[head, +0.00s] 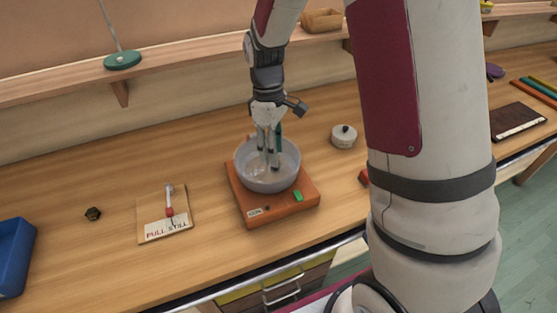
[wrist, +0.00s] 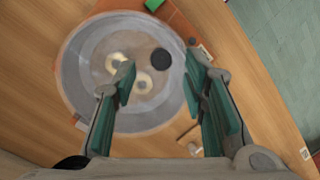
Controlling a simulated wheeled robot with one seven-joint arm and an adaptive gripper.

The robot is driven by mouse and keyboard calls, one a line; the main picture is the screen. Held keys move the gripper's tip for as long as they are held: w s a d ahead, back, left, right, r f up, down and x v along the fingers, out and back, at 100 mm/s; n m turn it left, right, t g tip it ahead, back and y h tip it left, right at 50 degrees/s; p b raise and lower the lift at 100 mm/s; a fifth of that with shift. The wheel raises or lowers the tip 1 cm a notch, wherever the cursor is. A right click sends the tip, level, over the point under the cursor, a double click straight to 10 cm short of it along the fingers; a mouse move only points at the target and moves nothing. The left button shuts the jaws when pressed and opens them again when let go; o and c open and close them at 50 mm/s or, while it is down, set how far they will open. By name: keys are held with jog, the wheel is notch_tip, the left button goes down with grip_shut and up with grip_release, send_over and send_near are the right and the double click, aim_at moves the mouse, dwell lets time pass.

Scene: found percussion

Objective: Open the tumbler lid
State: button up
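A round grey, bowl-like tumbler (head: 247,178) sits on an orange base (head: 308,195) with a green button (head: 298,196). In the wrist view the grey rim (wrist: 75,65) surrounds two pale round pieces and one black disc (wrist: 162,57). I cannot tell whether a clear lid covers it or which part is the lid. My gripper (head: 268,163) points down over the tumbler, its fingertips within the rim's outline in the head view. In the wrist view my gripper (wrist: 160,82) has its green-padded fingers spread apart with nothing between them. Contact with the tumbler cannot be made out.
A small white pot with a dark knob (head: 343,138) stands right of the tumbler. A board with a red-tipped lever (head: 150,217) and a small dark nut (head: 93,214) lie to the left, near a blue bin (head: 12,255). A shelf (head: 190,62) runs behind the counter.

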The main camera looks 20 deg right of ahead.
jog(key=shift+s+f+t+p, duration=0.3)
jog(key=shift+f+t, duration=0.2)
jog(key=shift+f, duration=0.2)
jog(key=shift+s+f+t+p, duration=0.2)
jog(key=shift+f+t+p, duration=0.1)
jog(key=shift+f+t, duration=0.3)
jog(key=s+r+m+t, duration=0.1)
jog(key=s+r+m, duration=0.1)
jog(key=s+r, duration=0.35)
jog(key=s+r+m+t+b, duration=0.1)
jog(key=s+r+m, duration=0.1)
jog(key=r, duration=0.7)
jog(key=s+r+m+t, duration=0.2)
jog(key=s+r, duration=0.1)
jog(key=r, duration=0.4)
jog(key=s+r+m+t, duration=0.1)
jog(key=s+r+m, duration=0.2)
jog(key=s, duration=0.5)
jog(key=w+f+m+g+b, duration=0.3)
jog(key=w+f+m+b, duration=0.3)
jog(key=w, duration=0.4)
jog(key=w+f+m+g+b, duration=0.3)
jog(key=w+f+m+b, duration=0.25)
jog(key=w+b, duration=0.3)
jog(key=shift+m, duration=0.55)
notch_tip(320, 180, down, 13)
jog(key=shift+f+b, duration=0.1)
jog(key=shift+b, duration=0.2)
jog(key=shift+c, duration=0.4)
